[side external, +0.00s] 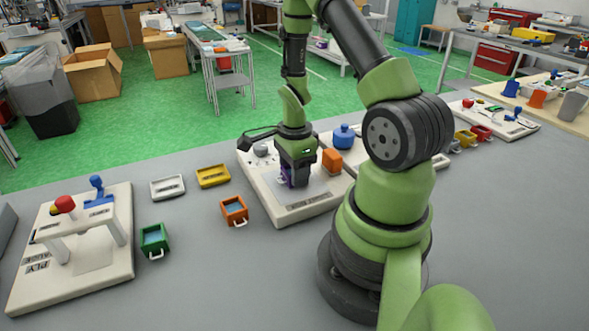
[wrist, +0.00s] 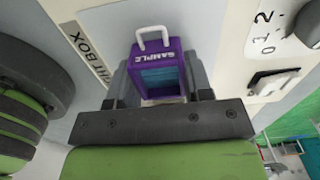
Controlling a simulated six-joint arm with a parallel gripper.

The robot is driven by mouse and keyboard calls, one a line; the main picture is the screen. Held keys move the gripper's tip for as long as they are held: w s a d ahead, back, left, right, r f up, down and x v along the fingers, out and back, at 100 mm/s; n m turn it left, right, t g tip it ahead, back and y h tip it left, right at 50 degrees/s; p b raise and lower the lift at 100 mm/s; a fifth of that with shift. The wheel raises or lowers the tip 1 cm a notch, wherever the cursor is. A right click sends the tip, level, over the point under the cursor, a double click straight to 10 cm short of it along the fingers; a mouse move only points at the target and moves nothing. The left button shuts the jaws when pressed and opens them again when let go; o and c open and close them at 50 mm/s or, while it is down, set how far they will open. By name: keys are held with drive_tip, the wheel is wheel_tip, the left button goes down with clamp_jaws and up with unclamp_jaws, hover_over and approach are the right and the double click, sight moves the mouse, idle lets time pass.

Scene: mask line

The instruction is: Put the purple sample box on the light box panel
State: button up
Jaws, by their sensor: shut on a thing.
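The purple sample box (wrist: 158,58) has a white handle, white SAMPLE lettering and a blue inside. In the side view the box (side external: 286,176) shows as a small purple patch, mostly hidden by my gripper (side external: 297,178). My gripper also shows in the wrist view (wrist: 160,97), shut on the box and pointing down. The light box (side external: 300,212) is a pale slab with a label on its front; its pale surface also shows behind the box in the wrist view (wrist: 108,20). The box is over this slab; I cannot tell whether it touches the panel.
On the slab are a dial (wrist: 308,25) and a switch (wrist: 270,82). An orange block (side external: 332,160) stands close right of my gripper, with a blue round-topped thing (side external: 343,137) behind. Orange (side external: 234,211), green (side external: 154,240) and yellow (side external: 213,176) bins lie left.

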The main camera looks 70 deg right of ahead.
drive_tip(key=shift+f, duration=0.1)
drive_tip(key=o, duration=0.9)
wheel_tip(320, 180, up, 12)
drive_tip(key=w+a+r+n+t, duration=0.1)
drive_tip(key=a+r+n+t, duration=0.3)
drive_tip(key=a+r+n, duration=0.55)
drive_tip(key=s+a+r+n+t, duration=0.1)
drive_tip(key=a+r+n, duration=0.1)
drive_tip(key=a+n, duration=0.1)
drive_tip(key=s+a+r+n+t+y, duration=0.1)
drive_tip(key=s+a+n, duration=0.1)
drive_tip(key=n, duration=0.4)
drive_tip(key=s+a+r+n+t+y, duration=0.1)
drive_tip(key=s+a+r+n, duration=0.1)
drive_tip(key=a+n, duration=0.2)
drive_tip(key=shift+s+a+r, duration=0.1)
drive_tip(key=shift+s+r, duration=0.15)
drive_tip(key=shift+r, duration=0.1)
